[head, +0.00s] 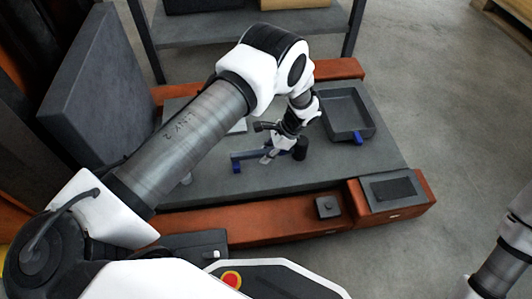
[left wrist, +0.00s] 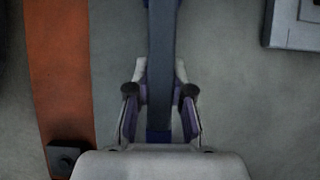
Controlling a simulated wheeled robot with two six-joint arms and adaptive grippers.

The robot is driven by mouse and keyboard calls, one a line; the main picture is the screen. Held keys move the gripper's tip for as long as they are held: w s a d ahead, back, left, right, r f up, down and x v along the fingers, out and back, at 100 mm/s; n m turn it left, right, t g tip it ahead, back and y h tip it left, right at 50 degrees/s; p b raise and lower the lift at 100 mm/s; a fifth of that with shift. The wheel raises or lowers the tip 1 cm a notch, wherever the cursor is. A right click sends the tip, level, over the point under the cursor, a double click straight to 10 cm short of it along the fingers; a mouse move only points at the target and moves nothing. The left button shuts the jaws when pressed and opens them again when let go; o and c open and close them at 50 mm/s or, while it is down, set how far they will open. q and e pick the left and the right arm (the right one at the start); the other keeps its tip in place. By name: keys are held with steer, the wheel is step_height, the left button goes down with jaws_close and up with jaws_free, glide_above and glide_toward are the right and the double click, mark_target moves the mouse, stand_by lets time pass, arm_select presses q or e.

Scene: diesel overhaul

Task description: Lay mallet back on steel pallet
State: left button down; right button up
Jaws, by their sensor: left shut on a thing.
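The mallet (head: 237,162) has a grey-blue handle with a blue end and a dark head at its right. My left gripper (head: 273,153) is shut on its handle, over the grey top of the steel pallet (head: 360,171). I cannot tell whether the mallet touches the pallet. In the left wrist view the handle (left wrist: 162,60) runs up and down between the two fingers of the left gripper (left wrist: 160,95); the head is not clear there. My right gripper is out of view; only part of my right arm shows at the lower right.
A dark tray (head: 347,113) with a blue tab lies right of the mallet. A small dark block (head: 328,207) sits on the red front beam (head: 270,228), and a dark plate (head: 393,189) on the right corner. A dark slab (head: 95,90) stands at left. Grey top between is clear.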

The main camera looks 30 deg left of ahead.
arm_select(q)
steer(key=shift+f, duration=0.15)
steer(key=shift+f+b, duration=0.8)
steer(key=shift+f, duration=0.2)
steer(key=c, duration=1)
jaws_free()
steer(key=shift+o, duration=0.2)
